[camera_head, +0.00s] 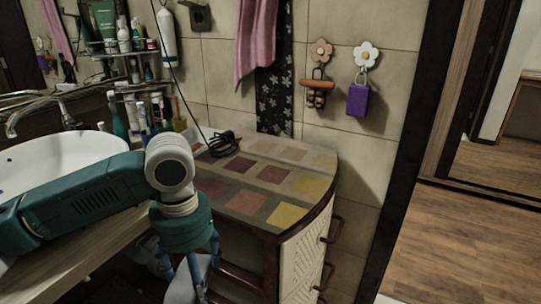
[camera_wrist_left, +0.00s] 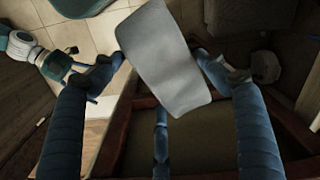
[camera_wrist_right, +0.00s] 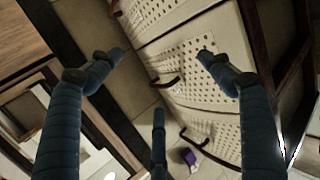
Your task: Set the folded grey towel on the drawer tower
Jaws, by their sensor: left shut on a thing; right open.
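The folded grey towel (camera_wrist_left: 165,60) is a pale slab between the fingers of my left gripper (camera_wrist_left: 160,57). In the head view the left gripper (camera_head: 198,268) points down in front of the drawer tower's left side, with part of the towel (camera_head: 182,287) at the bottom edge. The drawer tower (camera_head: 250,172) has a patchwork-patterned top and pale drawer fronts with handles on its right side. My right gripper (camera_wrist_right: 160,57) is open and empty in the right wrist view, facing the perforated drawer fronts (camera_wrist_right: 205,40). It is outside the head view.
A black coiled cable (camera_head: 222,144) lies at the back left of the tower top; the rest of the top is clear. A white sink (camera_head: 60,155) and several bottles (camera_head: 140,115) are to the left. A pink towel (camera_head: 256,40) hangs behind. A purple item (camera_wrist_right: 189,157) shows below the drawers.

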